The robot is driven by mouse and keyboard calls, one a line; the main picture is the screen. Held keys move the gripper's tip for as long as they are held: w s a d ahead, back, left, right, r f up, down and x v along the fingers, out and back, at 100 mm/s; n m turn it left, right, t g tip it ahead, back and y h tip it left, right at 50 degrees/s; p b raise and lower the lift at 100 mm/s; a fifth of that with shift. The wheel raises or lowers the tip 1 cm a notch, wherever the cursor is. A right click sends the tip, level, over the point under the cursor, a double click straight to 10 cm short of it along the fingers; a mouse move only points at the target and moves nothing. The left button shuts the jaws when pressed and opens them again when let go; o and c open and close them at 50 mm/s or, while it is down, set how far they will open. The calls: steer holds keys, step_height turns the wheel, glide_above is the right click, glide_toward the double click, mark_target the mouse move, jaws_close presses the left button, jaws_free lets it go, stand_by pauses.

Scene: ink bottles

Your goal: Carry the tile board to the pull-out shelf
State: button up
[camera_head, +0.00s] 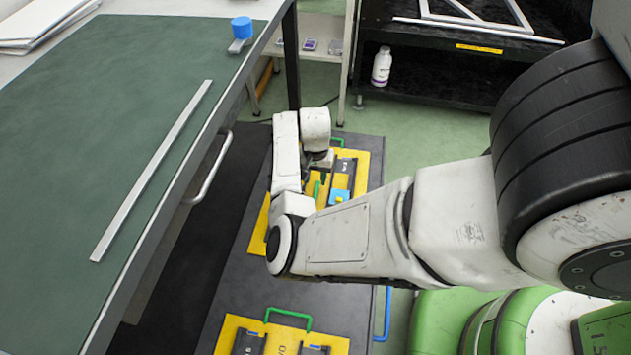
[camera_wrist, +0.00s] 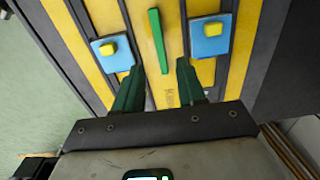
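A yellow board with black strips, blue tiles and green handles, which looks like the tile board (camera_head: 362,170), lies on a low dark grey surface (camera_head: 255,290), partly hidden by my arm. In the wrist view the yellow board (camera_wrist: 213,70) has a blue tile with a yellow knob on each side of a raised green bar (camera_wrist: 158,42). My gripper (camera_head: 320,165) is over this board. In the wrist view my gripper (camera_wrist: 160,68) is open, its dark green fingers around the bar's near end, with nothing visibly clamped. I cannot tell which surface is the pull-out shelf.
A second yellow board (camera_head: 228,335) with a green handle lies nearer on the dark surface. A green-topped bench (camera_head: 90,120) with a metal side handle (camera_head: 210,170) stands at left. A black rack (camera_head: 440,85) with a white bottle (camera_head: 382,66) stands behind.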

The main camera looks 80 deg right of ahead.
step_height(320, 180, up, 10)
steer(key=s+n+h+p, duration=0.1)
steer(key=s+n+h, duration=0.15)
steer(key=n, duration=0.25)
steer(key=s+a+n+y, duration=0.1)
steer(key=a+n, duration=0.4)
steer(key=a, duration=0.9)
steer(key=s+a+n+t+y, duration=0.1)
steer(key=a+n, duration=0.5)
steer(key=a, duration=0.8)
steer(key=shift+s+a+f+n, duration=0.2)
steer(key=shift+s+a+n, duration=0.1)
steer(key=shift+s, duration=0.6)
